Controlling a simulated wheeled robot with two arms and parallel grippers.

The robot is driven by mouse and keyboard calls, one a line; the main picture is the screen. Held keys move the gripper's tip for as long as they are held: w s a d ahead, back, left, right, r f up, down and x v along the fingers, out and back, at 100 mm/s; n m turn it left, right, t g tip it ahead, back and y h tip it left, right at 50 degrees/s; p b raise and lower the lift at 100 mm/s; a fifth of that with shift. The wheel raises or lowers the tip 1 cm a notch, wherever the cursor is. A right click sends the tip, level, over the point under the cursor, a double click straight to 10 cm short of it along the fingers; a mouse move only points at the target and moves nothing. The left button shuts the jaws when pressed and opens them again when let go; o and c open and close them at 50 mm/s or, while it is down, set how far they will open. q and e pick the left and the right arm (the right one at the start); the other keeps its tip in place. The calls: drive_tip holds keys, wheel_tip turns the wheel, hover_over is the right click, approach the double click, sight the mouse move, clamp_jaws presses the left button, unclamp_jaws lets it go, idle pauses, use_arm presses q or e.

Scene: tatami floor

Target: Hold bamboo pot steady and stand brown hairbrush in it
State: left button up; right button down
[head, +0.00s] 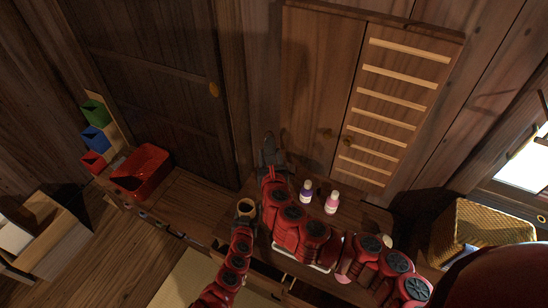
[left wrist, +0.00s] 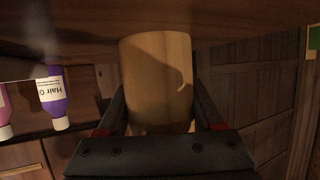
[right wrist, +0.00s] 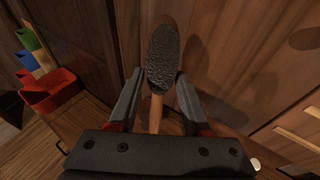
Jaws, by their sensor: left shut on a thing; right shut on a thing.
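The bamboo pot (head: 246,206) is a pale cylinder near the table's left end. It fills the middle of the left wrist view (left wrist: 158,80), between the fingers of my left gripper (head: 243,219), which is shut on it. My right gripper (head: 270,155) is shut on the brown hairbrush (right wrist: 162,58), beyond the pot and a little to the right in the head view. In the right wrist view the brush's dark bristled head sticks out past the fingers, and its wooden handle runs back between them. The handle's end is hidden, and the brush is apart from the pot.
A purple bottle (head: 307,190) and a pink bottle (head: 332,202) stand on the table right of the grippers. A wooden cabinet (head: 320,90) rises behind. A red bin (head: 142,168) is at the left, and a woven basket (head: 485,232) at the right.

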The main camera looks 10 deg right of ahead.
drive_tip(key=s+a+r+n+t+y, duration=0.1)
drive_tip(key=s+a+n+t+y, duration=0.1)
drive_tip(key=s+a+n+y, duration=0.55)
drive_tip(key=shift+m+y, duration=0.55)
drive_tip(key=shift+m, duration=0.3)
drive_tip(key=shift+s+a+f, duration=0.1)
drive_tip(key=shift+a+f, duration=0.05)
drive_tip(key=shift+f, duration=1.45)
drive_tip(key=shift+s+a+f, duration=0.1)
drive_tip(key=shift+a+f, duration=0.05)
drive_tip(key=shift+f, duration=1.45)
drive_tip(key=shift+a+f, duration=0.15)
drive_tip(key=shift+f, duration=1.45)
drive_tip(key=shift+d+f, duration=0.1)
drive_tip(key=shift+f, duration=0.85)
drive_tip(key=shift+f, duration=0.1)
drive_tip(key=shift+c, duration=1.3)
unclamp_jaws()
